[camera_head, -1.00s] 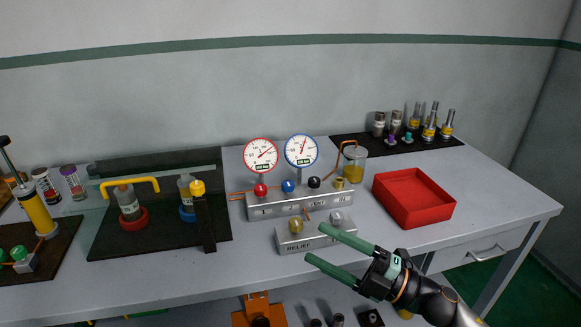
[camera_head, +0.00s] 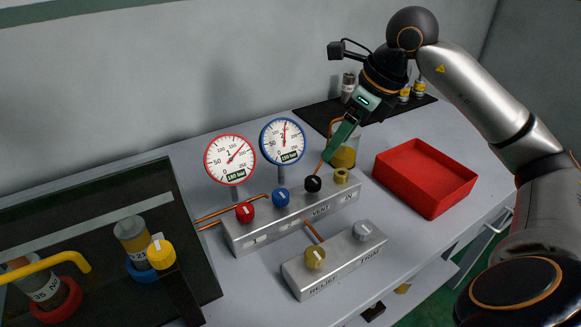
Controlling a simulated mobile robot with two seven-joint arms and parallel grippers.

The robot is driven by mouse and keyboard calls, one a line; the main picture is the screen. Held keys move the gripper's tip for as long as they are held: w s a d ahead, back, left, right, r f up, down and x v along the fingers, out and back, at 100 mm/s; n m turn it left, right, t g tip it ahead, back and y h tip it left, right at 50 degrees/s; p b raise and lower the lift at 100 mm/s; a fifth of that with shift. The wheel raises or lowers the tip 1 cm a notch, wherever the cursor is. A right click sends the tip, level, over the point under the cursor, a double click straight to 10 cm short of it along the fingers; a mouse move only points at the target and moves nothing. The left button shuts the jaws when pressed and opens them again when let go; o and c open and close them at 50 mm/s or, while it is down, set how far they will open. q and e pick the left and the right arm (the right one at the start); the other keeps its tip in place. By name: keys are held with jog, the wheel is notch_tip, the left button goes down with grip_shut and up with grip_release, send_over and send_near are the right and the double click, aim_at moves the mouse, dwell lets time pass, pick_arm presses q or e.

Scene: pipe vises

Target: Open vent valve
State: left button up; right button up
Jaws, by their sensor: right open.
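The grey manifold block (camera_head: 290,216) carries a red knob (camera_head: 245,212), a blue knob (camera_head: 281,197), a black knob (camera_head: 313,183) and a brass fitting (camera_head: 341,176). Its front label near the black knob appears to read VENT. My right gripper (camera_head: 335,148) reaches down from the upper right, with its green fingers just above and behind the black knob. It is open with nothing held; the fingers overlap in this view, so the gap is hard to see. It looks apart from the knob. My left gripper is out of view.
A red-rimmed gauge (camera_head: 231,160) and a blue-rimmed gauge (camera_head: 283,141) stand behind the block. A jar (camera_head: 344,157) stands behind the fingers. A second block (camera_head: 333,262) with a yellow and a grey knob is in front. A red tray (camera_head: 425,178) lies to the right.

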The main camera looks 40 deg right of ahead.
aim_at(314, 180)
jog(key=x, duration=0.8)
jog(key=b+x, duration=0.1)
jog(key=x, duration=0.3)
jog(key=shift+d+f, duration=0.1)
jog(key=shift+d, duration=0.2)
grip_shut()
